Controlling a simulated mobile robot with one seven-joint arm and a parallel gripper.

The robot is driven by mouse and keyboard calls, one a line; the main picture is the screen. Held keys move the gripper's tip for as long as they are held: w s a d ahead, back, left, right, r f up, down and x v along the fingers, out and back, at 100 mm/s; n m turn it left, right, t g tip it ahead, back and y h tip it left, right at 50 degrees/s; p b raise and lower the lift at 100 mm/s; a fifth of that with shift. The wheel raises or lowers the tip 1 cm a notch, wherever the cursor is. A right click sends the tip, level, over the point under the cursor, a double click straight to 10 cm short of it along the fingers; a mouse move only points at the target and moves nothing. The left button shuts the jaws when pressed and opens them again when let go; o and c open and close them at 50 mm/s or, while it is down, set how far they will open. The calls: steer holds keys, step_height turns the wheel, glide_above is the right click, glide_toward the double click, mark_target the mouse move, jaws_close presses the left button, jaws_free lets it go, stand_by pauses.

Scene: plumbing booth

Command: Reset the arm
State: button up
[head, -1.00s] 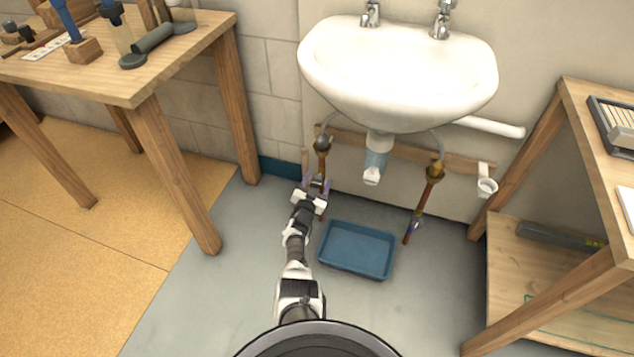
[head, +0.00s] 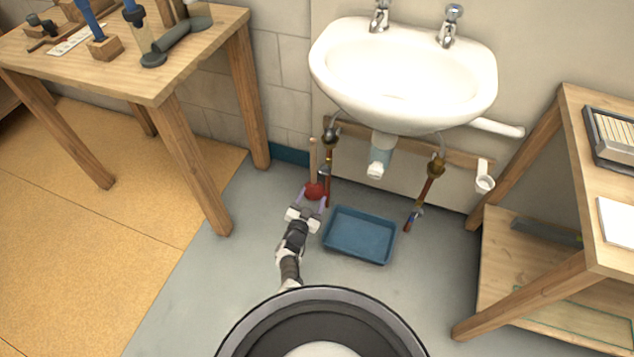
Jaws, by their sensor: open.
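My gripper (head: 313,197) is at the end of my arm, low under the left side of the sink, with its fingers apart. A plunger with a red cup and wooden handle (head: 314,187) stands just beyond the fingertips, near the left supply pipe (head: 328,165). I cannot tell whether the fingers touch the red cup. The gripper's body hides part of the floor there.
A white sink (head: 402,80) hangs on the wall, with a trap (head: 379,160) below. A blue tray (head: 359,236) lies on the floor right of my gripper. Wooden tables stand left (head: 150,85) and right (head: 600,230). Grey floor (head: 215,290) is clear at left.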

steer(key=shift+s+a, duration=0.2)
steer(key=shift+s, duration=0.5)
steer(key=shift+w, duration=0.1)
